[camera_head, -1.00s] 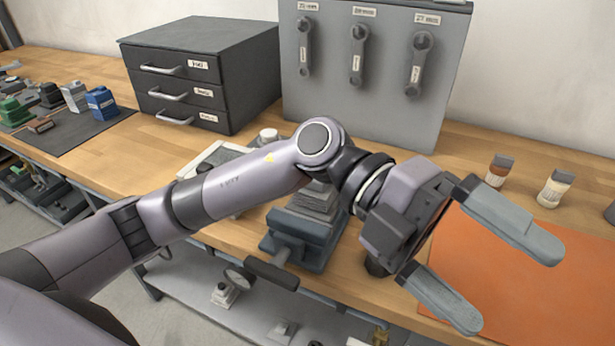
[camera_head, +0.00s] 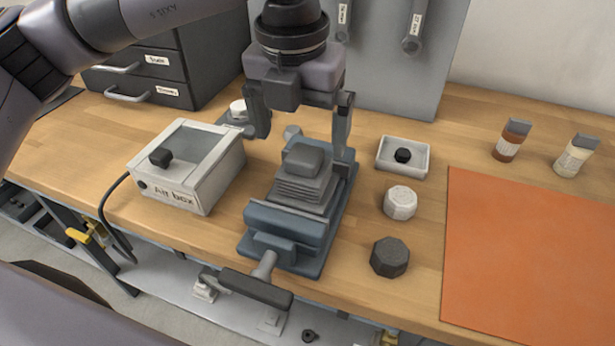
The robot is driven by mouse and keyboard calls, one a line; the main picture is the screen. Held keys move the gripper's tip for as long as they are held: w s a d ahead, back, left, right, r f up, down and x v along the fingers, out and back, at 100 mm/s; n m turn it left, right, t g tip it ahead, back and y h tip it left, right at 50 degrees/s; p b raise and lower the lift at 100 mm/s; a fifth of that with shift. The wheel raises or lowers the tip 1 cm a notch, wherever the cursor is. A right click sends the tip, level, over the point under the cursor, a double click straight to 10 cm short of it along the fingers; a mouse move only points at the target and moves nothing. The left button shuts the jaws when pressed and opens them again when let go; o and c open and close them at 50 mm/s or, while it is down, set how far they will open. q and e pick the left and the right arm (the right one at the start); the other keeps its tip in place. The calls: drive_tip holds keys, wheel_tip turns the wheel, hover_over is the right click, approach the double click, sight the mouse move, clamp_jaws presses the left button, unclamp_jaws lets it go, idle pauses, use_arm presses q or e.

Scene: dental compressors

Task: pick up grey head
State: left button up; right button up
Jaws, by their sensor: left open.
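The grey head (camera_head: 302,182), a ribbed block with a rounded top, sits in the blue vise (camera_head: 285,222) near the bench's front edge. My left gripper (camera_head: 301,140) comes down from above and points downward over the grey head. Its fingers are spread wide, one to the left of the head's top and one to the right, with nothing between them. I cannot tell whether the right finger touches the head or vise. My right gripper is not in view.
A white box labelled "Air box" (camera_head: 190,172) stands left of the vise. Right of it are a small tray (camera_head: 402,160) with a black knob, a white cap (camera_head: 400,203) and a dark cap (camera_head: 389,257). The orange mat (camera_head: 530,250) is clear; two bottles stand behind it.

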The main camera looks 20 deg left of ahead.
sight(304, 153)
use_arm(q)
drive_tip(key=f, duration=0.6)
drive_tip(key=shift+w+d+f+p, duration=0.15)
drive_tip(key=shift+d+p, duration=0.1)
drive_tip(key=shift+p, duration=0.05)
drive_tip(key=c, duration=1.5)
